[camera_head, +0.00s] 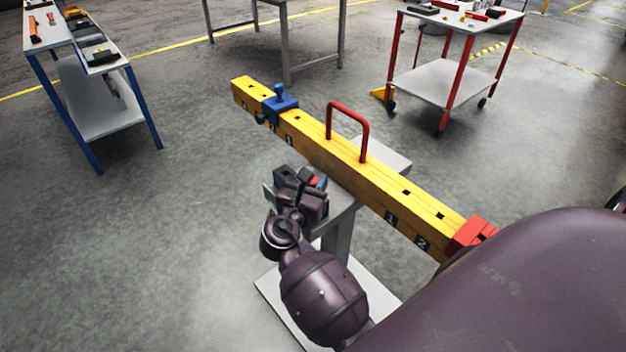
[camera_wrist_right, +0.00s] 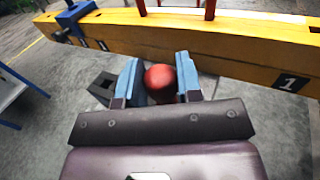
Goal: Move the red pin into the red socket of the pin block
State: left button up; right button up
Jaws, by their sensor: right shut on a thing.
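My right gripper (camera_head: 312,184) is beside the near side of a yellow beam, over a grey stand. In the right wrist view my right gripper (camera_wrist_right: 159,80) has its blue fingertips closed on both sides of the red pin (camera_wrist_right: 160,77). Only the pin's round red head shows clearly; its lower part is hidden, so I cannot tell whether it sits in anything. A dark grey piece with a dark opening (camera_wrist_right: 103,86) lies just left of the fingers. I cannot make out a red socket or identify the pin block. My left gripper is not in view.
The long yellow beam (camera_head: 385,182) has a red handle (camera_head: 366,130), a blue clamp (camera_head: 281,103) and a red end block (camera_head: 472,234). It lies across the grey stand (camera_head: 338,235).

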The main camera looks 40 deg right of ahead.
jog(key=o, duration=1)
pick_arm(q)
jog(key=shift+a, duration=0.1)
pick_arm(e)
jog(key=shift+o, duration=0.2)
